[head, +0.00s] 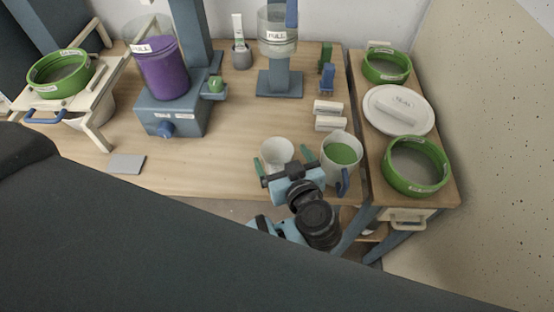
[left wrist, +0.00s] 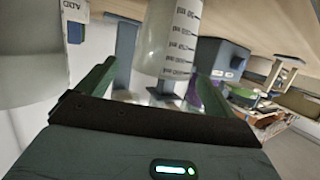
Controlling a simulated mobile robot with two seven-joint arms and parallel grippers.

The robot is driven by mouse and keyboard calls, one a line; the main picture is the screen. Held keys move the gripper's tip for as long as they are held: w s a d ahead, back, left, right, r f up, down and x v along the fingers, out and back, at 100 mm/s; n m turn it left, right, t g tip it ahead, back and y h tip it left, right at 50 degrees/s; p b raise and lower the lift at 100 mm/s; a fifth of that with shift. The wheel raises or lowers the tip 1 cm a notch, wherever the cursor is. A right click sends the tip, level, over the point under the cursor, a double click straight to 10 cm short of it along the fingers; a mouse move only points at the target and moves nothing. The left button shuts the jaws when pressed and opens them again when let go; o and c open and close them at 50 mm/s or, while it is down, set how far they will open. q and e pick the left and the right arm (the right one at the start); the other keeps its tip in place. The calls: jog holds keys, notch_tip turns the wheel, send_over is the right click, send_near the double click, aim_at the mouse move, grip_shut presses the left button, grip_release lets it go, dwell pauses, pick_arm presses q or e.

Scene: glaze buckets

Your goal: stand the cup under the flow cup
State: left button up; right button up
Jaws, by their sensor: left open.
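The cup (head: 277,151) is white and appears upright near the table's front edge. In the left wrist view it is a translucent cup (left wrist: 172,40) with measuring marks. My left gripper (head: 282,160) is open, its green fingers on either side of the cup; the left wrist view shows the same fingers (left wrist: 152,85) spread apart. Whether they touch the cup I cannot tell. The flow cup (head: 277,45) seems to be the clear vessel marked FULL, held above a blue stand base (head: 279,83) at the back. My right gripper is not in view.
A pitcher of green glaze (head: 342,157) with a blue handle stands close right of the cup. White blocks (head: 328,115) lie behind it. A bucket of purple glaze (head: 162,70) sits on a blue machine (head: 175,112) at left. The table middle (head: 235,130) is clear.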

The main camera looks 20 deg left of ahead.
aim_at(273, 142)
pick_arm(q)
jog(key=x, duration=0.3)
jog(key=shift+w+a, duration=0.25)
jog(key=shift+a, duration=0.1)
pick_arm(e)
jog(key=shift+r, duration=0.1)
pick_arm(q)
jog(key=c, duration=1.1)
jog(key=shift+r+p, duration=0.75)
jog(key=shift+r, duration=4.2)
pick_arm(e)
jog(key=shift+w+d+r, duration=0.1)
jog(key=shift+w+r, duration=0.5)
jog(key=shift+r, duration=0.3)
